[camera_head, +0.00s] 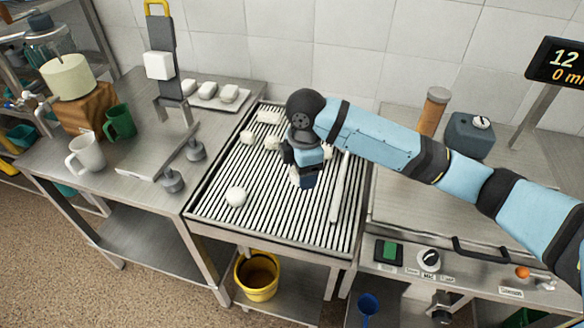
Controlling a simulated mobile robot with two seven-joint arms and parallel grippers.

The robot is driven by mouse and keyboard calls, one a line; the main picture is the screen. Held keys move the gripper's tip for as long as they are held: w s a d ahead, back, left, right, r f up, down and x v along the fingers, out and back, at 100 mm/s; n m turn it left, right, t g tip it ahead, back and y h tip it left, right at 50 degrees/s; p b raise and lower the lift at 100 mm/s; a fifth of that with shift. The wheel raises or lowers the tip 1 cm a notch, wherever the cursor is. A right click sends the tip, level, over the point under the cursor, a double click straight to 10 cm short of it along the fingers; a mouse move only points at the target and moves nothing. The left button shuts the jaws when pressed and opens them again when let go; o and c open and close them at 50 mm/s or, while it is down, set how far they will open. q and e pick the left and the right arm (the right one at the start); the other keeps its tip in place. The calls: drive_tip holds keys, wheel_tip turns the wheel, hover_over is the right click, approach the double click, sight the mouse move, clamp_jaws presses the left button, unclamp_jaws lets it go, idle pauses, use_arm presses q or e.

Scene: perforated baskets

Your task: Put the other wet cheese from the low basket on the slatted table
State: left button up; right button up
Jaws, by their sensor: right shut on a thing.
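The slatted table (272,208) is a striped metal drainer in the middle of the head view. One round white cheese (236,196) lies on its front left part. More white pieces sit toward the back, among them a cheese (247,137) and another beside it (272,143). My right gripper (300,180) reaches in from the right over the middle of the slats, pointing down. It is shut on a white cheese (295,176), mostly hidden by the gripper. Whether this cheese touches the slats cannot be told. I cannot make out the low basket. My left gripper is out of view.
A long pale bar (340,190) lies on the slats right of my gripper. A white tray with white pieces (213,97) stands behind left. Mugs (88,153) and a press-like lever (160,150) occupy the left table. A yellow bucket (257,277) stands below. The front slats are mostly free.

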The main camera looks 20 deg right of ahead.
drive_tip(key=r+n, duration=0.1)
drive_tip(key=n, duration=0.1)
drive_tip(key=w+a+r+n+b, duration=0.1)
drive_tip(key=w+r+n, duration=0.1)
drive_tip(key=n, duration=0.1)
drive_tip(key=shift+a+r+n, duration=0.25)
drive_tip(key=shift+a+n, duration=0.05)
drive_tip(key=shift+a, duration=0.05)
drive_tip(key=n, duration=0.1)
hover_over(291, 213)
wheel_tip(291, 213, down, 14)
drive_tip(key=shift+f+b, duration=0.2)
drive_tip(key=shift+b, duration=0.1)
drive_tip(key=shift+f, duration=2.4)
drive_tip(key=o, duration=0.9)
drive_tip(key=shift+f, duration=0.1)
drive_tip(key=shift+o, duration=0.2)
